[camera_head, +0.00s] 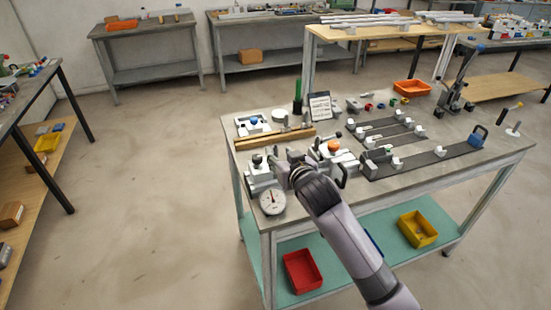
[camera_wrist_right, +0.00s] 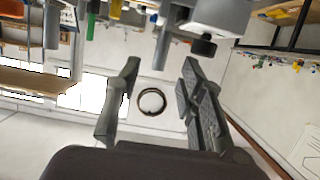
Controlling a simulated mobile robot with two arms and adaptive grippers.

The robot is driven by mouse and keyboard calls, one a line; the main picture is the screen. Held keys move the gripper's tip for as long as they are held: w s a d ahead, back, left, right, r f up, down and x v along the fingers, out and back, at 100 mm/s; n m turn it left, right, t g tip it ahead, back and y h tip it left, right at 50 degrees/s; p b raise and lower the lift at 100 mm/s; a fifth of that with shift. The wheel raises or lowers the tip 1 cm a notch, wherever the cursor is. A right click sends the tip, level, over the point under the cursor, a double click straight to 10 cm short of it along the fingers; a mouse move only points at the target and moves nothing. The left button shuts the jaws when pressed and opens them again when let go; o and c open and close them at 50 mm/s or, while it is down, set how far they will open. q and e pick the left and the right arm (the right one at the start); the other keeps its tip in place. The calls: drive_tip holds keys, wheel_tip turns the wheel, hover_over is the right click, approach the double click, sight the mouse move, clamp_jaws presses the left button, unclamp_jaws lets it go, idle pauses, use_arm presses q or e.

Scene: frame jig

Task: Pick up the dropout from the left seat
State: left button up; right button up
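My right gripper (camera_head: 291,164) is over the front left of the workbench, beside a grey clamp block (camera_head: 262,177) with a black knob. It also shows in the right wrist view (camera_wrist_right: 160,78), with its two fingers spread apart. A thin dark ring (camera_wrist_right: 151,102) appears between the fingers there; I cannot tell how far behind them it lies. I see nothing clearly held. A second fixture with an orange knob (camera_head: 333,146) stands just right of the gripper. I cannot make out the dropout or the left seat; the gripper and wrist cover part of that area. My left gripper is not in view.
A round dial gauge (camera_head: 272,201) stands at the bench's front left corner. A wooden bar (camera_head: 275,137) lies behind the gripper. Dark rails with white blocks (camera_head: 427,157) fill the right side. A small sign (camera_head: 320,106) and an orange tray (camera_head: 412,88) are at the back.

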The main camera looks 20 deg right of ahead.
sight(277, 151)
drive_tip(key=p+x, duration=0.1)
drive_tip(key=x, duration=0.4)
drive_tip(key=shift+c, duration=0.6)
clamp_jaws()
